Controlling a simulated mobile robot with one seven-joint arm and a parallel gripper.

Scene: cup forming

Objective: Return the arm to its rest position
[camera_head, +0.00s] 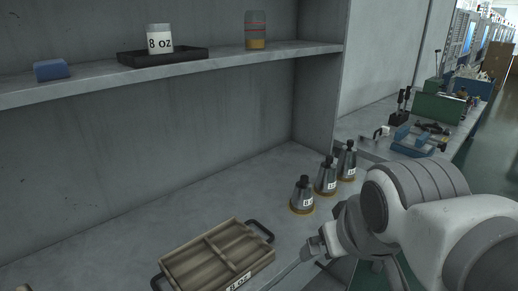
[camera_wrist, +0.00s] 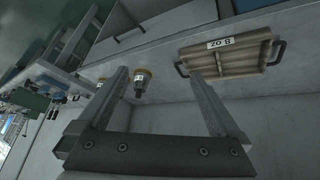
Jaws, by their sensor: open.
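My white and grey arm (camera_head: 425,215) reaches in from the right in the head view, over the bench's front edge. My gripper (camera_wrist: 155,76) shows in the wrist view with its two fingers wide apart and nothing between them that it holds. In the head view only a thin part of it shows, near the tray, and its tips cannot be made out. The wooden tray (camera_head: 217,256) labelled 8 oz, with dark handles, lies on the bench to the left of my arm. It also shows beyond the right finger in the wrist view (camera_wrist: 232,60).
Three metal cone-shaped tools (camera_head: 325,178) stand on the bench just left of and behind my arm. A shelf (camera_head: 200,72) above holds a blue block (camera_head: 51,69), a labelled cup (camera_head: 159,38) on a black tray, and a jar (camera_head: 255,30). A cluttered side bench (camera_head: 370,133) is right.

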